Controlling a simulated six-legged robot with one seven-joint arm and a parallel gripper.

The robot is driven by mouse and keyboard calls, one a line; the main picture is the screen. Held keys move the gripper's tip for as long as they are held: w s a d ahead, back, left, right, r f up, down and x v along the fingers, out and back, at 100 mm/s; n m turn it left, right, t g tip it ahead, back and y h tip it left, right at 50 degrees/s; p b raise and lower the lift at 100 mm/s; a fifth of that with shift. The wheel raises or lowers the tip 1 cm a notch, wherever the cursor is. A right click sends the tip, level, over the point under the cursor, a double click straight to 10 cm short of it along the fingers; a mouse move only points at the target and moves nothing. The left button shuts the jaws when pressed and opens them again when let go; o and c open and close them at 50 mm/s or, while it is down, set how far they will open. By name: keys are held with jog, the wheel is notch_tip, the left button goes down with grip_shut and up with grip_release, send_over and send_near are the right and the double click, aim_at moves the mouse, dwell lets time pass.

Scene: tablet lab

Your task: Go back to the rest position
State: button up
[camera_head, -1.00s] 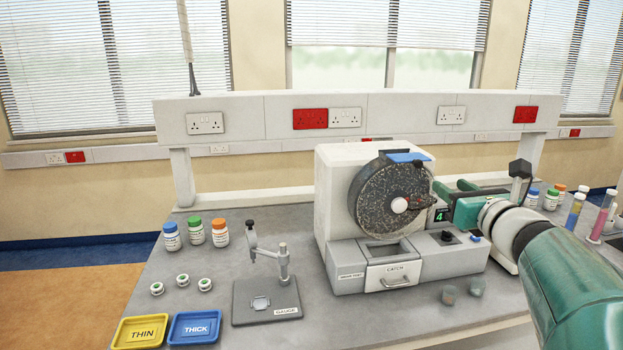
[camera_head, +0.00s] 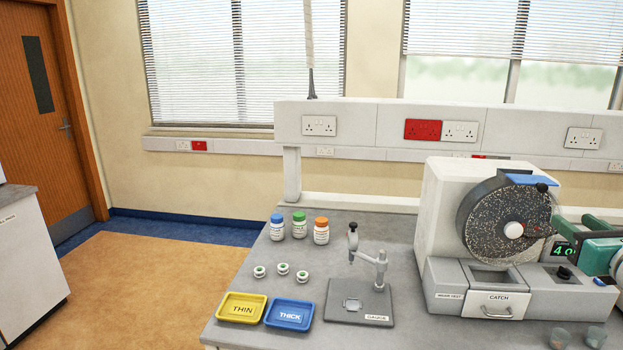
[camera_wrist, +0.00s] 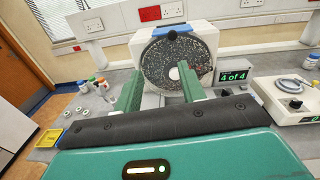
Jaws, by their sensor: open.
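My gripper (camera_wrist: 161,92) shows in the wrist view with its two green fingers apart and nothing between them. Beyond the fingers stands the white tester with its dark speckled drum (camera_wrist: 176,62); the gap to it is hard to judge. In the head view the same tester (camera_head: 440,215) is at the right, with its drum (camera_head: 505,222) facing me and the CATCH drawer (camera_head: 497,304) below it. The display reads "4 of 4" in the wrist view (camera_wrist: 234,76).
On the bench, a yellow THIN tray (camera_head: 243,297) and a blue THICK tray (camera_head: 290,329) lie at the front left. The gauge (camera_head: 365,290), three small green-centred pieces (camera_head: 282,268) and three bottles (camera_head: 300,226) stand nearby. Open floor (camera_head: 150,280) lies left of the bench.

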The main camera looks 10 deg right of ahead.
jog(key=w+a+f+n+g+y, duration=0.1)
jog(key=a+f+n+g+y, duration=0.3)
jog(key=a+n, duration=0.65)
jog(key=w+a+f+n+g+y, duration=0.2)
jog(key=a+f+n+y, duration=0.35)
jog(key=a, duration=0.85)
jog(key=s+a+f+n+g+h, duration=0.5)
jog(key=s+a+f+n, duration=0.4)
jog(key=n, duration=1.3)
jog(key=shift+s+a+f, duration=0.35)
jog(key=shift+s+f, duration=0.25)
jog(key=shift+s, duration=0.2)
jog(key=shift+d, duration=0.1)
